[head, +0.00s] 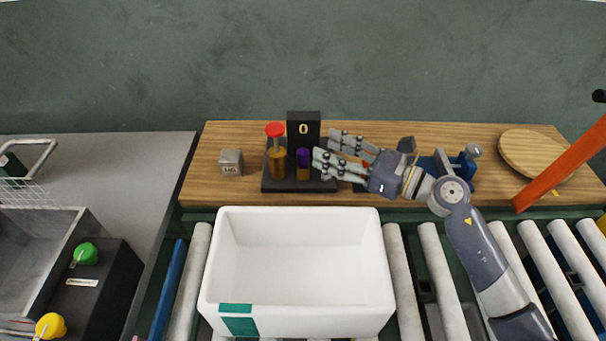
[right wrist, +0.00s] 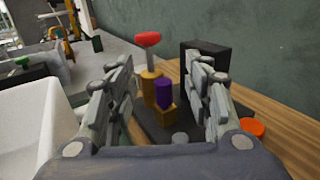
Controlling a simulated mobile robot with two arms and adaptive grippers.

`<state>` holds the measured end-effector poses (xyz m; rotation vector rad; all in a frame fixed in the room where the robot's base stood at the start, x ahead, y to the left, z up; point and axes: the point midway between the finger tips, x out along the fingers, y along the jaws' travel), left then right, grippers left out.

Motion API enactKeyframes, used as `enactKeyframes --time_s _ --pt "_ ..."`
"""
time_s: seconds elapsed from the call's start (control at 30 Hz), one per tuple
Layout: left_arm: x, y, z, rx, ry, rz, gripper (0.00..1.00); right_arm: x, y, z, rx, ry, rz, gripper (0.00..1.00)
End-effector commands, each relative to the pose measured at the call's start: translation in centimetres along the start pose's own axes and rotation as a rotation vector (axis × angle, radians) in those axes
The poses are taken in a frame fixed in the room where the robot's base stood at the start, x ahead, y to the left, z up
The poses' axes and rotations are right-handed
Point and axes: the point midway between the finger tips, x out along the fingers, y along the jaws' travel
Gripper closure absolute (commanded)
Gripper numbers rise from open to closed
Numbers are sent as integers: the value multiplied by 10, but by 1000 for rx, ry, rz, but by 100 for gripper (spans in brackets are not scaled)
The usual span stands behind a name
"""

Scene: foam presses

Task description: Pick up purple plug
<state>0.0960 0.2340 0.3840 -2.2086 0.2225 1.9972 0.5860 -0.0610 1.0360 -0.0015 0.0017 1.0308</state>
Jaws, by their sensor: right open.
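The purple plug (head: 304,156) stands upright in a small brass-coloured socket on a black base (head: 290,187) on the wooden board. In the right wrist view the plug (right wrist: 164,93) shows between my fingers, ahead of them. My right gripper (head: 323,148) is open and empty, just right of the plug in the head view; its fingers (right wrist: 160,90) point toward the plug from both sides. No contact with the plug can be seen. My left gripper is not in view.
A red-topped brass press (head: 276,150) stands left of the plug, and a black block marked 0 (head: 304,125) behind it. A grey cube (head: 231,162) sits farther left. A white bin (head: 297,310) is in front. A round wooden disc (head: 536,153) lies at right.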

Motion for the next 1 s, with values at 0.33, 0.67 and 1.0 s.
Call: enactKeyframes --time_s 0.33,0.67,1.0 --pt "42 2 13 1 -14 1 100 0 0 -42 -1 -1 0 54" --pt "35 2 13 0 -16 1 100 31 -1 -42 1 -3 1 54" --pt "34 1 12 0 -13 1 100 74 -3 -47 0 -1 0 54"
